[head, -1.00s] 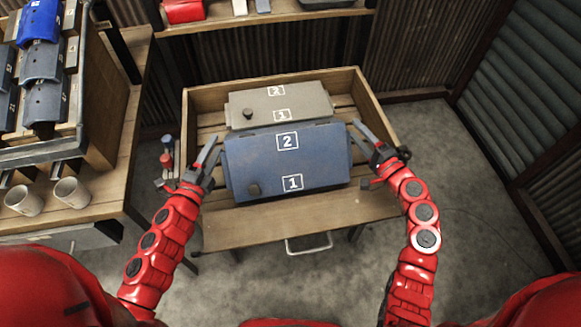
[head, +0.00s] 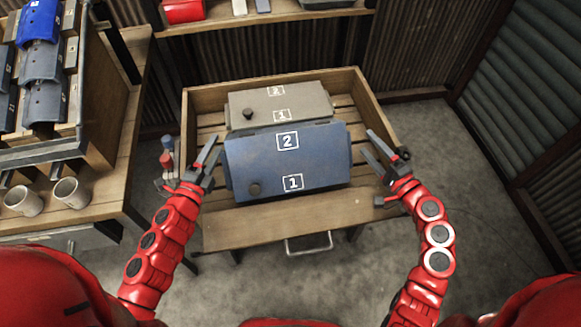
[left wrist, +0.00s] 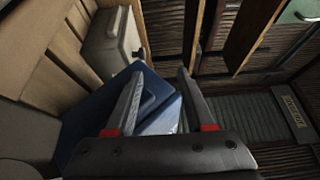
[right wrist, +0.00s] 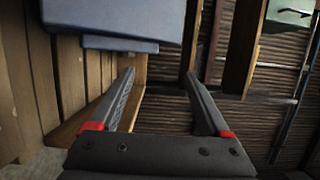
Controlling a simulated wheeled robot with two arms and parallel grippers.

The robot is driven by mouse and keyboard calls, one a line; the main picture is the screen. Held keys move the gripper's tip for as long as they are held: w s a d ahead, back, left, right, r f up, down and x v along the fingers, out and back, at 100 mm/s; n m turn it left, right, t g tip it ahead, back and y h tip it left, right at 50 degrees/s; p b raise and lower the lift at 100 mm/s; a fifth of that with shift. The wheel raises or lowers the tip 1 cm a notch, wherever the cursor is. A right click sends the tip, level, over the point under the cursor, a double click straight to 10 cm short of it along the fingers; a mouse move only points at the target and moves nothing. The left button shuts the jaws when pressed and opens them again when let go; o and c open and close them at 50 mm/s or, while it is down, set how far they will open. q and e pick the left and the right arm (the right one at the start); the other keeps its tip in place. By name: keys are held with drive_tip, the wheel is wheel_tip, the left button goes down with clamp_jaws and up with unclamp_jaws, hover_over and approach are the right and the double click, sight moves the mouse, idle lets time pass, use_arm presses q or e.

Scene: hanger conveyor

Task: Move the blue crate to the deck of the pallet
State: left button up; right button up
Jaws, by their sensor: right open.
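The blue crate (head: 270,165), marked 1 and 2, sits on a slatted wooden surface (head: 205,118) with raised wooden sides. I cannot tell whether this is the pallet deck. My left gripper (head: 215,144) is open at the crate's left end. In the left wrist view the crate (left wrist: 85,118) lies partly behind one finger and its corner shows between the fingers; contact is unclear. My right gripper (head: 367,141) is open and empty, just off the crate's right end. In the right wrist view the crate (right wrist: 115,18) is at upper left, outside the fingers.
A grey crate (head: 262,104), also marked 1 and 2, lies directly behind the blue one. A wooden bench (head: 110,130) with two mugs (head: 70,192) stands at left. A shelf (head: 235,22) is at the back. Open floor (head: 440,130) lies to the right.

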drive_tip(key=v, duration=0.6)
drive_tip(key=shift+s, duration=0.2)
use_arm(q)
drive_tip(key=shift+a, duration=0.1)
